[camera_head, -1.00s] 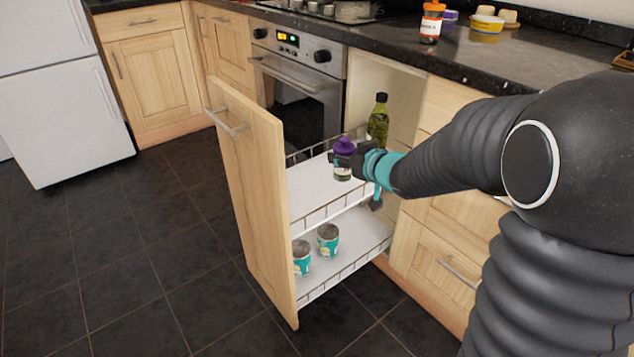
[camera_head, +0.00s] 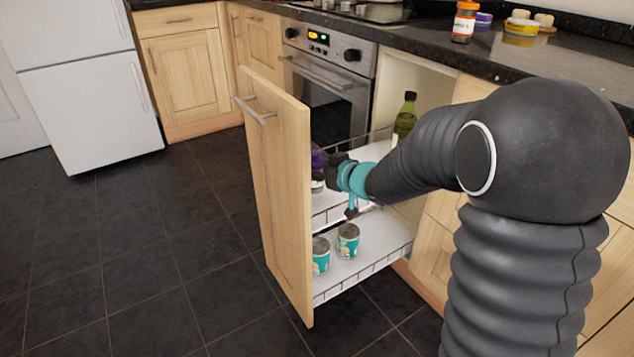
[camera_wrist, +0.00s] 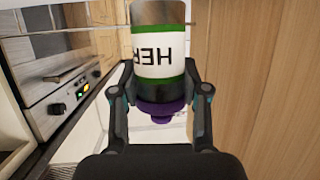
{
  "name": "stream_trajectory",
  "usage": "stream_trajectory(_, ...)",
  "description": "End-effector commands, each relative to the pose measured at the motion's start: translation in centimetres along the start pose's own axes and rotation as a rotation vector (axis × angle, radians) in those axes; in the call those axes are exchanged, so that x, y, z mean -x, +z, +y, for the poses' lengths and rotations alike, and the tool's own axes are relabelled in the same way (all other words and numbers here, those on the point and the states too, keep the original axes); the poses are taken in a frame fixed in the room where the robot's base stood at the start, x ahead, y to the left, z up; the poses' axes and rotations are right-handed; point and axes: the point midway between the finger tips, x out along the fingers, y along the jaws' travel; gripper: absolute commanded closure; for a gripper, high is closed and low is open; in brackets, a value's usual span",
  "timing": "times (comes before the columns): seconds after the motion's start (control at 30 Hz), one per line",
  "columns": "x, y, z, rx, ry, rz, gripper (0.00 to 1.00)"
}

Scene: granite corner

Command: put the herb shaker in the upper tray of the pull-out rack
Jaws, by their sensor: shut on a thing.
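The herb shaker (camera_head: 317,181) has a purple lid and is partly hidden behind the rack's front panel and my gripper in the head view. In the wrist view the shaker (camera_wrist: 158,70) shows its white label with green bands and sits between both fingers. My gripper (camera_head: 331,173) is shut on it, at the upper tray (camera_head: 335,212) of the pull-out rack, close behind the wooden front panel (camera_head: 277,190). I cannot tell whether the shaker's base touches the tray. A green oil bottle (camera_head: 404,118) stands farther back in the upper tray.
Two teal cans (camera_head: 347,240) stand in the lower tray (camera_head: 360,270). The oven (camera_head: 328,85) is behind the rack. The floor left of the rack is clear.

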Motion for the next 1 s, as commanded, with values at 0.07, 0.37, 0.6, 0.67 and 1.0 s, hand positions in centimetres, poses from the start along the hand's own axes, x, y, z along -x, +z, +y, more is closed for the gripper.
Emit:
stream_trajectory(0.07,-0.3,1.0,0.0,-0.003,0.0,-0.001,0.94)
stream_trajectory(0.37,-1.1,3.1,0.0,0.0,0.001,0.001,0.94)
stream_trajectory(0.6,-1.2,3.4,0.0,-0.001,0.001,0.001,0.94)
stream_trajectory(0.67,-1.3,3.5,0.0,-0.001,0.001,0.001,0.94)
stream_trajectory(1.0,-1.2,3.4,0.0,-0.001,0.001,0.0,0.3)
